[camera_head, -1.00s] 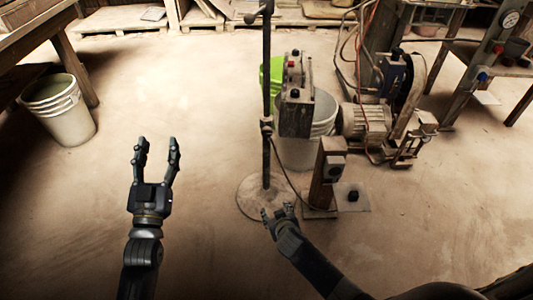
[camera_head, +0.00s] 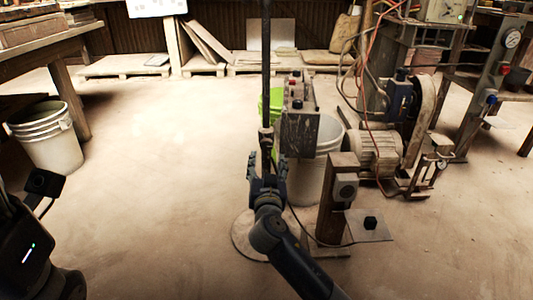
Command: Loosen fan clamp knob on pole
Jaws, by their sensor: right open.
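The dark upright pole (camera_head: 266,75) rises from a round floor base (camera_head: 240,238) and leaves the top of the view. A small collar (camera_head: 266,137) sits partway up it. My right gripper (camera_head: 267,163) is open and points up at the pole just below the collar. Its fingers show on either side of the pole; whether they touch it I cannot tell. The gripper hides the lower pole. No fan is in view, and I cannot make out the clamp knob. My left gripper is out of view.
A motor (camera_head: 375,153) lies beyond. Another white bucket (camera_head: 50,150) stands left. Floor left of the pole is clear.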

